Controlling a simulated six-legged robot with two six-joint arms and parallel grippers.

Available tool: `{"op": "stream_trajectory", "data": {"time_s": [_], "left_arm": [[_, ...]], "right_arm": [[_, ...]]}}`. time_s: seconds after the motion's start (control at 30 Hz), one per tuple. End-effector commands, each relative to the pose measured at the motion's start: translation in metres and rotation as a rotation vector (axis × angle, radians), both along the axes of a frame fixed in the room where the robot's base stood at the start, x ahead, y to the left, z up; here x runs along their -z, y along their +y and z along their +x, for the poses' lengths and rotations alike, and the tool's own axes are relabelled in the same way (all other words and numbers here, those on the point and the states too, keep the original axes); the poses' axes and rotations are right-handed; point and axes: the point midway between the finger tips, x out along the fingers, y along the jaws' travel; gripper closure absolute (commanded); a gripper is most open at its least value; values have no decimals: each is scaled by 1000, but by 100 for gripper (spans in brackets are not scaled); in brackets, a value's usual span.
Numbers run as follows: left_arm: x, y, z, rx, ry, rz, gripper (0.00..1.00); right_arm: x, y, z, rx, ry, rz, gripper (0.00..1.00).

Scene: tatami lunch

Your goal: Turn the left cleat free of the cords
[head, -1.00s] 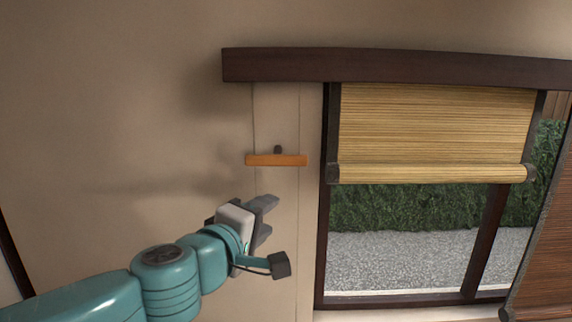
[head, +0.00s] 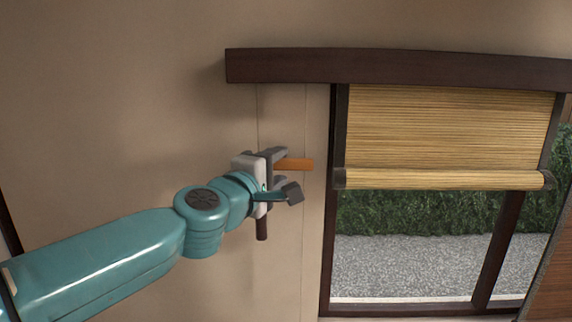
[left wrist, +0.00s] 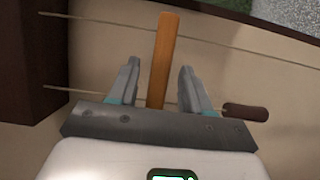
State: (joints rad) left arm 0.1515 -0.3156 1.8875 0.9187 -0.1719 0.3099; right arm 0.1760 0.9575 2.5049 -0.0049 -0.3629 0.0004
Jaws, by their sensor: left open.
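The left cleat is an orange wooden bar (head: 297,164) lying level on the wall, left of the window. Its left part is hidden behind my left gripper (head: 277,166) in the head view. In the left wrist view the bar (left wrist: 166,50) runs between the two fingers of the left gripper (left wrist: 159,66), which are open with a gap on each side. Two thin cords (left wrist: 90,20) cross the bar's line in that view; how they lie on it is unclear. A dark toggle (left wrist: 246,112) ends one cord; it hangs below the gripper (head: 262,228). My right gripper is not in view.
A dark beam (head: 400,68) runs above the cleat. A rolled bamboo blind (head: 445,130) hangs in the window to the right, with the dark window frame (head: 325,250) close beside the cleat. The wall (head: 110,120) to the left is bare.

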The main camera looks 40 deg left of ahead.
Motion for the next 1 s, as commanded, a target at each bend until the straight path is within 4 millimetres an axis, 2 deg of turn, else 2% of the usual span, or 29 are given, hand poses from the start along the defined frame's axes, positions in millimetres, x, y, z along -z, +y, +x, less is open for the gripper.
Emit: {"op": "stream_trajectory", "data": {"time_s": [0.03, 0.2, 0.33, 0.6, 0.73, 0.77, 1.0], "left_arm": [[2, 4, 11, -1, 2, -1, 51], [1, 11, 33, -2, 1, 1, 51], [0, 13, 41, -2, 0, 0, 51], [0, 13, 42, -2, 0, 0, 51], [0, 13, 42, -2, 0, 0, 93], [0, 13, 42, -2, 0, 0, 100], [1, 13, 41, -2, -7, -9, 100]], "right_arm": [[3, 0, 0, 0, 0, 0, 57], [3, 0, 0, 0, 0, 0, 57], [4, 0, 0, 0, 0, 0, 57], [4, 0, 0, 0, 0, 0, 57], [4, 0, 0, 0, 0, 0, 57], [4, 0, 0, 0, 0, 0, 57], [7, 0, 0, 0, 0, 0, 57]]}}
